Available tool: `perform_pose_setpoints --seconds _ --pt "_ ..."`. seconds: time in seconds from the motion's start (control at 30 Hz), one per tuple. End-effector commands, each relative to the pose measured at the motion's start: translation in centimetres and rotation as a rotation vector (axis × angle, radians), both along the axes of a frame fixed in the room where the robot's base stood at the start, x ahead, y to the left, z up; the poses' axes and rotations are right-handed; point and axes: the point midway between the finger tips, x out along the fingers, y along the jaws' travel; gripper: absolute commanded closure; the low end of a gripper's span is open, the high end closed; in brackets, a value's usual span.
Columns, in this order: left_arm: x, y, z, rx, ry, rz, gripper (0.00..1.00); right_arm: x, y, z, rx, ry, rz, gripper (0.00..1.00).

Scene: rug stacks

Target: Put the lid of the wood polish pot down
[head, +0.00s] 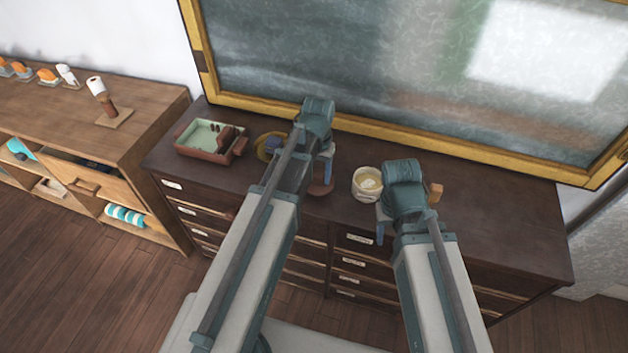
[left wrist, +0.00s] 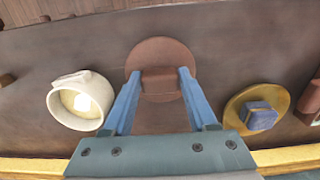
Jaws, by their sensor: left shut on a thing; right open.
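A round red-brown lid (left wrist: 160,58) with a block-shaped knob (left wrist: 160,82) is between the fingers of my left gripper (left wrist: 160,76), which is shut on the knob. In the head view the lid (head: 321,188) shows partly below my left gripper (head: 323,172), over the dresser top; I cannot tell whether it touches the surface. An open cream pot (head: 367,184) with pale contents stands just to the right; it also shows in the left wrist view (left wrist: 80,102). My right gripper (head: 380,230) is open near the dresser's front edge, its fingers partly hidden.
A yellow disc with a blue knob (left wrist: 262,116) lies beside the lid, partly hidden by my left arm in the head view. A red-brown tray (head: 207,152) stands at the left, and a small wooden block (head: 436,192) behind my right gripper. The dresser's right side (head: 510,232) is clear.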

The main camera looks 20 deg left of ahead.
Motion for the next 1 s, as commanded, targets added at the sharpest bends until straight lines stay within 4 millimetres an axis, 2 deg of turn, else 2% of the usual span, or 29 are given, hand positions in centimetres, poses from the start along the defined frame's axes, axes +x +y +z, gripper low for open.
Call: perform_pose_setpoints --seconds 0.33,0.77,0.8,0.97,1.0 --pt "-0.1 0.0 -3.5 0.000 0.000 0.000 0.86 0.0 0.0 -3.5 0.000 0.000 0.000 0.50" --pt "-0.1 0.0 -3.9 0.000 0.000 0.000 0.86 0.0 0.0 -3.9 0.000 0.000 0.000 0.50" --pt "-0.1 0.0 -3.9 0.000 0.000 0.000 0.40 0.0 0.0 -3.9 0.000 0.000 0.000 0.50" --pt "-0.1 0.0 -3.8 0.000 0.000 0.000 0.12 0.0 0.0 -3.8 0.000 0.000 0.000 0.50" --pt "-0.1 0.0 -3.8 0.000 0.000 0.000 0.12 0.0 0.0 -3.8 0.000 0.000 0.000 0.50"
